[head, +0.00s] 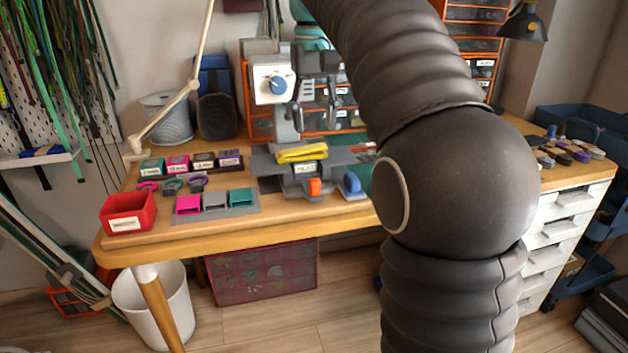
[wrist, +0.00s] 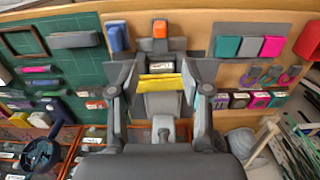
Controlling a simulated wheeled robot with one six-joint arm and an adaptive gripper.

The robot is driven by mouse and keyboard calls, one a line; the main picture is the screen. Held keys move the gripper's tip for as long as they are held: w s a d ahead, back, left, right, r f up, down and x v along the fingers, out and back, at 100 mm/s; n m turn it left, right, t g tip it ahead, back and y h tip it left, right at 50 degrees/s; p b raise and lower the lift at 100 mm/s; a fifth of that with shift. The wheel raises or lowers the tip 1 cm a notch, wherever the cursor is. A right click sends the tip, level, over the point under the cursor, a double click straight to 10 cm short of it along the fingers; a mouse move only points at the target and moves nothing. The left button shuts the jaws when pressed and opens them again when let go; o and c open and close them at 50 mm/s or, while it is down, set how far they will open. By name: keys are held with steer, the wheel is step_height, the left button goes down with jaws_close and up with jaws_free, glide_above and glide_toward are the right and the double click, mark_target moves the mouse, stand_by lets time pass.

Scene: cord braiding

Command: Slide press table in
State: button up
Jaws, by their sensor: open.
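My gripper (wrist: 162,92) is open, one finger on each side of the table. I cannot tell whether either finger touches it.
A white box with a blue knob (head: 275,84) stands behind the table. A blue block (head: 352,184) lies just right of it. Pink, grey and teal holders (head: 215,202) and a red bin (head: 128,212) are to the left. My arm covers the bench's right middle.

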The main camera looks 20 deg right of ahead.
mark_target(315, 180)
step_height(315, 180, down, 13)
steer(key=shift+f+b, duration=0.2)
steer(key=shift+b, duration=0.95)
jaws_close()
